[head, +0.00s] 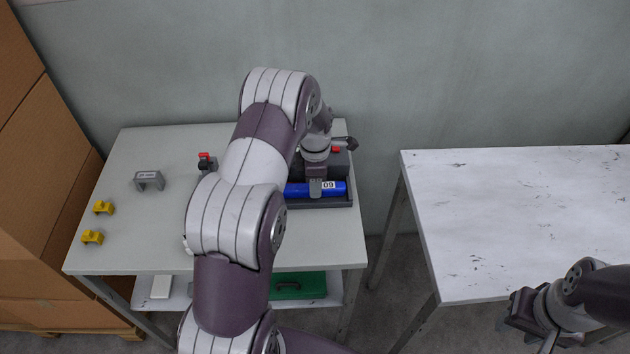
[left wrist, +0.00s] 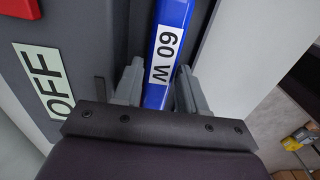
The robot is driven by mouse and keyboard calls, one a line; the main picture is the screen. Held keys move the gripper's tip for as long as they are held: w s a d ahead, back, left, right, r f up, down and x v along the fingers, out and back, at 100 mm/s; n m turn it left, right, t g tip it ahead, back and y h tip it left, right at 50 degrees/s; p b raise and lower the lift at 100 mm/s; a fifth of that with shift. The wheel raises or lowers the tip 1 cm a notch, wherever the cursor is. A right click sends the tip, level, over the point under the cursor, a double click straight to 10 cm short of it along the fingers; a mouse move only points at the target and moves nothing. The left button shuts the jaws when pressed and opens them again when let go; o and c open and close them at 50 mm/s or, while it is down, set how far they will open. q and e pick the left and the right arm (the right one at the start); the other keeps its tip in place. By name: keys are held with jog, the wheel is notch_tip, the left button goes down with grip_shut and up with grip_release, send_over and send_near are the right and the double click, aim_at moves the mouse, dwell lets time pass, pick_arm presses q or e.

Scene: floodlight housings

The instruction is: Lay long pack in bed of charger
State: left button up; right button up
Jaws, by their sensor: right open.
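The long pack (head: 299,189) is a blue bar with a white label; the label reads 60 W in the left wrist view (left wrist: 167,45). It lies along the front part of the dark grey charger (head: 340,204), within its outline. Whether it rests on the bed floor is hard to tell. My left gripper (head: 316,193) points down over the pack, and its fingers stand close against both sides of it in the left wrist view (left wrist: 160,88). My right gripper (head: 522,312) is open and empty near the right table's front edge.
The charger bears an OFF label (left wrist: 48,82) and a red part (left wrist: 20,8). On the left table (head: 150,235) are a grey bracket (head: 149,179), two yellow pieces (head: 103,208) and a red-topped piece (head: 205,161). The right table (head: 520,210) is bare. Cardboard boxes (head: 40,180) stand left.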

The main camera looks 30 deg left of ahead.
pick_arm(q)
jog(key=o, duration=0.3)
jog(key=shift+r, duration=0.1)
notch_tip(320, 180, up, 13)
jog(key=shift+f, duration=0.2)
